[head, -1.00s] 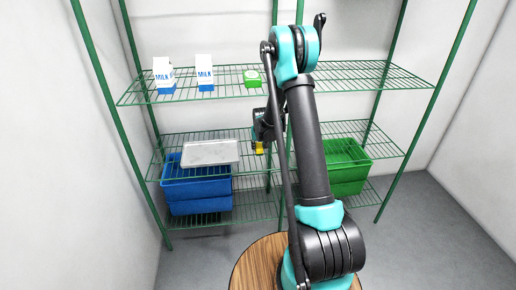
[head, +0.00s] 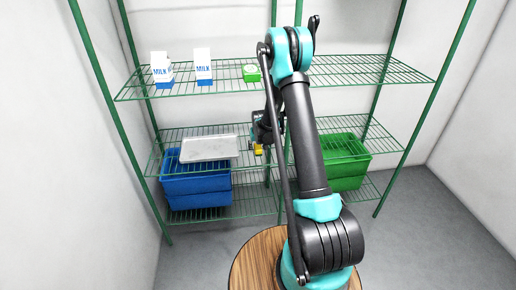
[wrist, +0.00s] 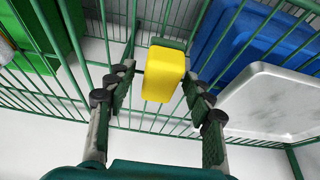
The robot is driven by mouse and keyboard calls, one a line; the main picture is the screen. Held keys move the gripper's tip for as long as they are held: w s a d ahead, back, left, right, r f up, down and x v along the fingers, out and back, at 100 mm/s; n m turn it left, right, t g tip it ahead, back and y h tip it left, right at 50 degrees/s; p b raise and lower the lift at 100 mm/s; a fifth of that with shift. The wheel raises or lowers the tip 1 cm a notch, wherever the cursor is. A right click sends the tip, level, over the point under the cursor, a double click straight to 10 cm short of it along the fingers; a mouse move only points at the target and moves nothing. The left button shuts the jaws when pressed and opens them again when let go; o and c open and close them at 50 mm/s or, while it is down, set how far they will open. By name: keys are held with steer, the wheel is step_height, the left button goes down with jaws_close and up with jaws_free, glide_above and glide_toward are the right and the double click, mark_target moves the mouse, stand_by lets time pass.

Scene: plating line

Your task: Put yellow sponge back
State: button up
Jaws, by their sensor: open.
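The yellow sponge (wrist: 163,75) is between the two fingertips of my gripper (wrist: 158,82) in the wrist view. The fingers are apart on either side of it. The right finger is very close to its edge; I cannot tell whether either finger touches it. In the head view the sponge (head: 257,150) is a small yellow patch just below my gripper (head: 262,143), at about middle-shelf height. My arm hides part of that area, and I cannot tell whether the sponge rests on the wires.
A green wire rack (head: 215,88) holds two milk cartons (head: 203,66) and a green-white item (head: 251,73) on top. A grey tray (head: 209,147) lies on the middle shelf at left. A blue crate (head: 197,190) and a green crate (head: 345,165) stand below.

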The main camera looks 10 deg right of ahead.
steer(key=s+d+r, duration=0.2)
steer(key=s+r, duration=1.2)
steer(key=r, duration=0.3)
steer(key=s+d, duration=0.2)
steer(key=s, duration=2.5)
steer(key=shift+s, duration=0.3)
